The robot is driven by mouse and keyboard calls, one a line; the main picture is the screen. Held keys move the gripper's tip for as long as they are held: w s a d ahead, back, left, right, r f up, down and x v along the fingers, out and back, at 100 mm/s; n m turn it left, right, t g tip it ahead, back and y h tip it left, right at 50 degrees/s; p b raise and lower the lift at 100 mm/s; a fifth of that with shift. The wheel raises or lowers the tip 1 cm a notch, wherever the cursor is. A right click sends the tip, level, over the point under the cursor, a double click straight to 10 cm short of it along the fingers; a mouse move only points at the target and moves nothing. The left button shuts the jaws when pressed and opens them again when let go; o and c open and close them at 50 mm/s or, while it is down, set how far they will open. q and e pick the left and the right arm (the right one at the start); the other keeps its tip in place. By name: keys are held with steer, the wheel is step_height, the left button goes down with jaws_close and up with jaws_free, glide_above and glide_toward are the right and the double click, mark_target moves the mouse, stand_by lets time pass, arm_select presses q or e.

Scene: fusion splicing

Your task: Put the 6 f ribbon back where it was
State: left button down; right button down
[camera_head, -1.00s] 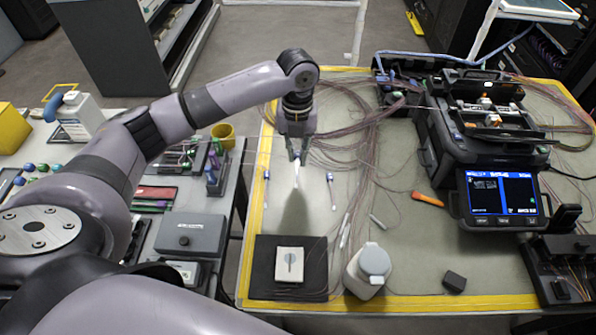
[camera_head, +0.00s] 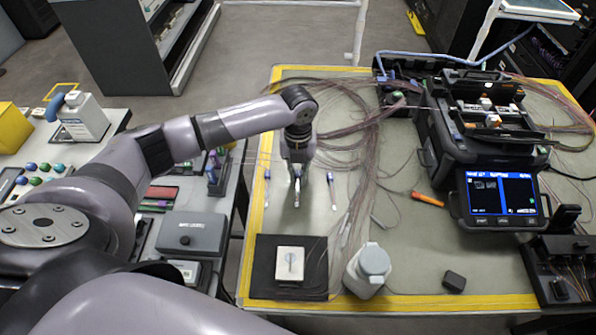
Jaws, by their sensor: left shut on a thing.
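My left gripper (camera_head: 297,188) points down over the left part of the grey work mat. It is shut on a slim white piece, now mostly hidden by the fingers. I cannot read a label, so I cannot tell whether this is the 6 f ribbon. A slim blue-and-white piece (camera_head: 267,186) lies left of the gripper, and a similar one (camera_head: 332,192) lies to its right. The gripper is between them, apart from both. Whether the held piece touches the mat is unclear. My right gripper is not in view.
A black pad with a pale block (camera_head: 290,263) lies in front of the gripper, beside a grey-white bottle (camera_head: 369,268). Loose fibres (camera_head: 366,160) run right of the gripper. The splicer (camera_head: 480,125) stands further right, with an orange tool (camera_head: 428,199) near it.

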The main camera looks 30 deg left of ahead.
mark_target(298, 175)
arm_select(q)
steer(key=c, duration=1.6)
jaws_free()
step_height(298, 175, up, 12)
steer(key=b, duration=0.1)
steer(key=shift+w+r, duration=0.15)
steer(key=shift+w, duration=0.1)
